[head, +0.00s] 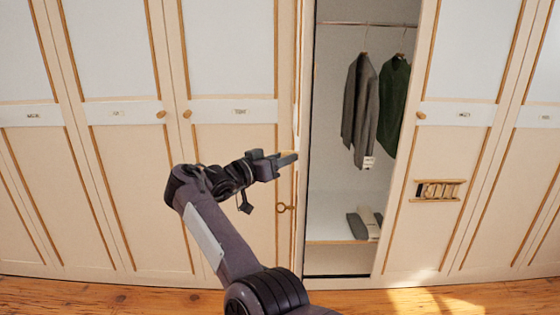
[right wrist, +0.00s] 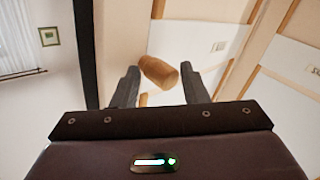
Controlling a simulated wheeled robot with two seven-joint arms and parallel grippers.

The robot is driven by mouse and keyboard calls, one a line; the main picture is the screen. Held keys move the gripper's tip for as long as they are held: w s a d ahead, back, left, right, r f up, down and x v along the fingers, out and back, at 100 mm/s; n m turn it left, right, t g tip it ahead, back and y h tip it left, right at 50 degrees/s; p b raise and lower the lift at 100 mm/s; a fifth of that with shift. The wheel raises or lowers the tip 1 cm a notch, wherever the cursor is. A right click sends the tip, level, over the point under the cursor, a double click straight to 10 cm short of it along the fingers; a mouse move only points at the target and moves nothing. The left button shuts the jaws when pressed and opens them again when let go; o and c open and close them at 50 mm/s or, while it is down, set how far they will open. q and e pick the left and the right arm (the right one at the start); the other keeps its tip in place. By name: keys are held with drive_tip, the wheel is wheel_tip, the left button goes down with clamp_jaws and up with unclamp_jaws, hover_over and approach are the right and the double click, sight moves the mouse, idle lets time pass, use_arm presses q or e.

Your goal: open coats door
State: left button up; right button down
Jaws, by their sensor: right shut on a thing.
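The wardrobe compartment with coats (head: 340,95) stands open, with a grey jacket (head: 361,110) and a dark green coat (head: 392,105) on a rail. A narrow door edge (head: 301,90) shows at the left side of the opening, apparently the coats door seen nearly edge-on; its label is not visible. My right gripper (head: 288,158) is at this edge. In the right wrist view, a wooden knob (right wrist: 160,72) lies between the fingers, and the gripper is shut on it. My left gripper is out of view.
Closed cream doors with small labels stand on both sides, with a door knob (head: 187,114) on the left and another (head: 421,116) on the right. The wooden floor (head: 90,296) in front looks clear.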

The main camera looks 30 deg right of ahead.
drive_tip(key=shift+w+d+r, duration=0.1)
drive_tip(key=shift+w+r, duration=0.1)
drive_tip(key=shift+r, duration=0.25)
drive_tip(key=shift+w+d+r, duration=0.1)
drive_tip(key=shift+w+r, duration=0.1)
drive_tip(key=shift+r, duration=0.25)
drive_tip(key=c, duration=1.2)
unclamp_jaws()
drive_tip(key=shift+w+d+f, duration=0.15)
drive_tip(key=shift+w+f, duration=0.15)
drive_tip(key=shift+s, duration=0.15)
drive_tip(key=shift+f+t, duration=0.25)
drive_tip(key=shift+t, duration=0.05)
drive_tip(key=shift+f, duration=0.1)
